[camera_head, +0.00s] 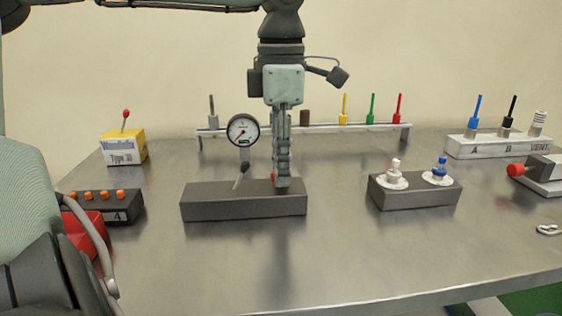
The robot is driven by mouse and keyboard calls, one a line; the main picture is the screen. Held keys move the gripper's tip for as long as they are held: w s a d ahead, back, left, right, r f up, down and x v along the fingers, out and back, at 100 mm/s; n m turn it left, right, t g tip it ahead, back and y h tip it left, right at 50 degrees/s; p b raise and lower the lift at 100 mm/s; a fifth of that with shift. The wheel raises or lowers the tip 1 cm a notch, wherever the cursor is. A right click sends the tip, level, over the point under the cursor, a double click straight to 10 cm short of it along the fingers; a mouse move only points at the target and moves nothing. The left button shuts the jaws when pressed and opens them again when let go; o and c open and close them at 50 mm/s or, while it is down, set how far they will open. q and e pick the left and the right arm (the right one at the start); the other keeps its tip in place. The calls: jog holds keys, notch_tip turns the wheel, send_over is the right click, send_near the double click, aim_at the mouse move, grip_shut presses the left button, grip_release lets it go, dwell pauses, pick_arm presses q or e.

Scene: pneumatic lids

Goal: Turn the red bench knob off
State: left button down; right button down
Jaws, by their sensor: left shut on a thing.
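A dark grey block (243,205) sits left of the middle of the bench, with a round gauge (242,130) on a stem at its back. My left gripper (281,182) points straight down over the right part of this block. It is shut. A small red bit, seemingly the red bench knob (274,176), shows beside the fingertips; the fingers hide most of it. I cannot tell which way the knob is turned. My right gripper is not in view.
A rack (325,129) with coloured upright rods stands behind. A block with white and blue fittings (415,193) is at right, a red-knobbed device (516,170) at far right, a yellow-white box (124,149) at left. The front middle bench is clear.

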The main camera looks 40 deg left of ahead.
pick_arm(q)
jog(key=c, duration=1.2)
grip_release()
notch_tip(320, 180, up, 12)
jog(key=shift+r, duration=0.1)
